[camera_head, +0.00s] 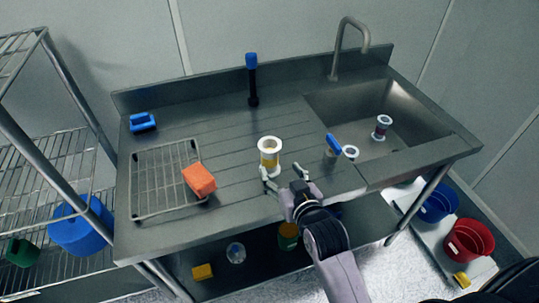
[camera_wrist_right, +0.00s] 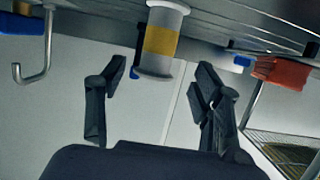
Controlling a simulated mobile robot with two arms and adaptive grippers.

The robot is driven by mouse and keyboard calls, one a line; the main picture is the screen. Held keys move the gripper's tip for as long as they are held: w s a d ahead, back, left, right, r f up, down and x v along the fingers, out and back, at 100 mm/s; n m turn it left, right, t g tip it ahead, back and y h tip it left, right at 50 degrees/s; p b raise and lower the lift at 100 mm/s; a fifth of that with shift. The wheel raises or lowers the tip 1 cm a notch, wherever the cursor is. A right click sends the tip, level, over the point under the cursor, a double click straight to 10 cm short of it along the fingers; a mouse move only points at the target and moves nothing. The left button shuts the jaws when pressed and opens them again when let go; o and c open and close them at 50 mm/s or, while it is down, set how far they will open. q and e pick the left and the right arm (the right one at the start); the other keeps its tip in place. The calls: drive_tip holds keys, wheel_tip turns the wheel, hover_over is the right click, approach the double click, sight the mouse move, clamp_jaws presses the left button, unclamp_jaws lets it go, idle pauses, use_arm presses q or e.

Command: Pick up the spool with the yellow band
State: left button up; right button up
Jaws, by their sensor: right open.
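The white spool with the yellow band (camera_head: 269,158) stands upright on the ribbed drainboard of the sink counter, left of the basin. My right gripper (camera_head: 282,171) is open, close in front of the spool on the near side. In the right wrist view, which looks upside down, the spool (camera_wrist_right: 162,40) shows between and just beyond the open fingers (camera_wrist_right: 161,74), with no finger visibly touching it. The left gripper is not in view.
A spool with a red band (camera_head: 382,128) is in the sink basin (camera_head: 405,105). A blue-handled item (camera_head: 334,144) and a white ring-shaped item (camera_head: 350,152) stand right of the spool. An orange block (camera_head: 199,180) lies on the wire rack (camera_head: 160,170) at left. A black, blue-topped post (camera_head: 252,80) rises behind.

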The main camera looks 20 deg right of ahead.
sight(273, 159)
drive_tip(key=x, duration=0.4)
drive_tip(key=shift+w+f, duration=0.15)
drive_tip(key=shift+w, duration=0.25)
drive_tip(key=shift+p+x, duration=0.9)
drive_tip(key=shift+x, duration=1.75)
drive_tip(key=shift+d, duration=0.1)
drive_tip(key=c, duration=1.3)
clamp_jaws()
drive_tip(key=shift+r, duration=0.2)
